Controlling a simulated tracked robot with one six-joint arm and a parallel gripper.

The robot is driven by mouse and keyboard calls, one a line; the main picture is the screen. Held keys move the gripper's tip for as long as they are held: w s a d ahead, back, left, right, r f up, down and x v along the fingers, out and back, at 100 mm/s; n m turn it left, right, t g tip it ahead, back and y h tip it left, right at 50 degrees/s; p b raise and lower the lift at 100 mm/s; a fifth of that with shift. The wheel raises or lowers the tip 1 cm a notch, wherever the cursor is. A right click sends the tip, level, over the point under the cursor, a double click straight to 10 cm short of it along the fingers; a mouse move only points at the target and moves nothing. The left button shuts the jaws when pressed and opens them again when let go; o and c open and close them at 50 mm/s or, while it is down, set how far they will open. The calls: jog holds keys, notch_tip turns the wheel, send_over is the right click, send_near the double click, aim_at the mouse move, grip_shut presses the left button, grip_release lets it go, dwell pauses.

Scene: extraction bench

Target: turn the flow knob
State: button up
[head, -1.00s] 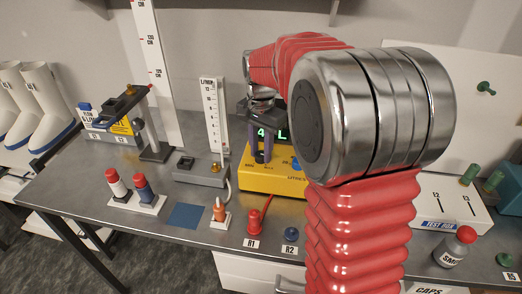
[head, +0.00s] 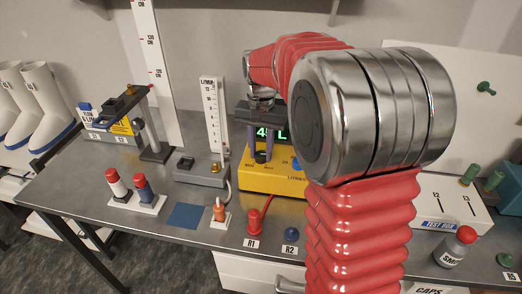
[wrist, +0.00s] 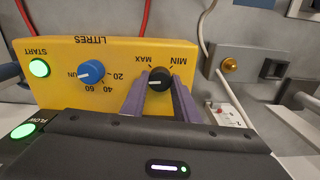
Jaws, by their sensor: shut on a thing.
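The flow knob (wrist: 159,76) is a small black dial with a pale pointer mark, on the front of the yellow pump box (wrist: 60,62) beside the MIN and MAX labels. My gripper (wrist: 161,82) has its two purple fingers on either side of this knob and is shut on it. In the head view, my gripper (head: 264,153) reaches down to the yellow box (head: 262,181), with the black knob (head: 261,157) showing between the fingers. The finger contact itself is partly hidden.
A blue litres dial (wrist: 91,72) and a lit green START button (wrist: 39,68) sit beside the knob. A grey block with a brass button (wrist: 230,65) stands close by.

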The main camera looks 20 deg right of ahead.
jog(key=o, duration=1.1)
jog(key=shift+c, duration=0.2)
jog(key=shift+r, duration=0.1)
notch_tip(320, 180, up, 14)
jog(key=shift+f, duration=0.2)
jog(key=shift+w, duration=0.1)
jog(key=n+t, duration=0.1)
jog(key=n, duration=0.2)
send_near(260, 152)
jog(key=s+a, duration=0.1)
jog(key=s, duration=0.1)
jog(key=s+a+f+n+t, duration=0.1)
jog(key=s+a, duration=0.3)
jog(key=s, duration=0.6)
jog(key=s+a+f+n+t, duration=0.2)
jog(key=s+a+n+t, duration=0.1)
jog(key=s, duration=0.7)
jog(key=shift+s+a+n+t, duration=0.3)
jog(key=shift+a+n, duration=0.2)
jog(key=shift+a, duration=0.6)
